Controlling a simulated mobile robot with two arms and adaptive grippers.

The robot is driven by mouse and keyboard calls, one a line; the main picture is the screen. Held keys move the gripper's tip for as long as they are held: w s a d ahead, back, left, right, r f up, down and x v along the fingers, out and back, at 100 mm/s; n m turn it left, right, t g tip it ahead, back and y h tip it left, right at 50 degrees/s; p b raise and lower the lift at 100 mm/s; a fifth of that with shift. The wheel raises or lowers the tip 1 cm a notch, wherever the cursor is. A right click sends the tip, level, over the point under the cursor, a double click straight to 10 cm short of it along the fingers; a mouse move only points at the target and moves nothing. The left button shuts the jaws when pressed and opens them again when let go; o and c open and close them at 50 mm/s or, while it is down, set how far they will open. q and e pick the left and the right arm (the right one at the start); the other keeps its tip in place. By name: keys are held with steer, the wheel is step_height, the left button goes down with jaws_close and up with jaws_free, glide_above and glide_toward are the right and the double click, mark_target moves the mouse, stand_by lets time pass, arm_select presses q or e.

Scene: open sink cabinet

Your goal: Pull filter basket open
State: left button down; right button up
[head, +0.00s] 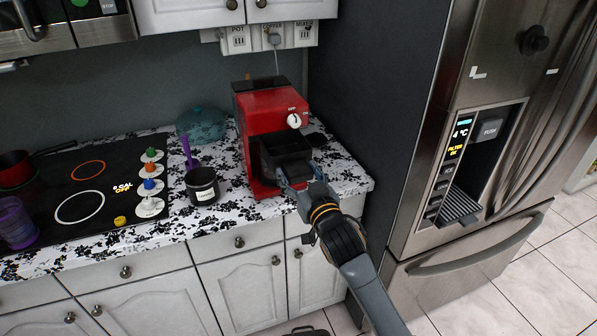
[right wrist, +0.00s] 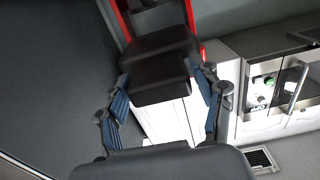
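The red coffee machine (head: 262,108) stands upright at the right end of the counter. Its black filter basket (head: 286,147) sits at the machine's front, below the white dial, with a dark hollow facing up. My right gripper (head: 297,182) reaches in from the lower right to the basket's front. In the right wrist view, the blue-padded fingers (right wrist: 160,80) lie along both sides of a black block, the front of the basket (right wrist: 165,84), and their tips seem to touch it. The basket's inside is not clear. My left gripper is not in view.
A black cup (head: 202,188) with a purple utensil stands left of the machine. A teal pot (head: 201,125) is behind. The fridge (head: 470,130) stands close on the right.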

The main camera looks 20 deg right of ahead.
steer(key=shift+s+r, duration=0.1)
steer(key=shift+s, duration=0.25)
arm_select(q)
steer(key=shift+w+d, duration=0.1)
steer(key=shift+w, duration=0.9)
arm_select(e)
steer(key=s, duration=1.1)
steer(key=shift+s+d, duration=0.25)
steer(key=shift+s, duration=0.1)
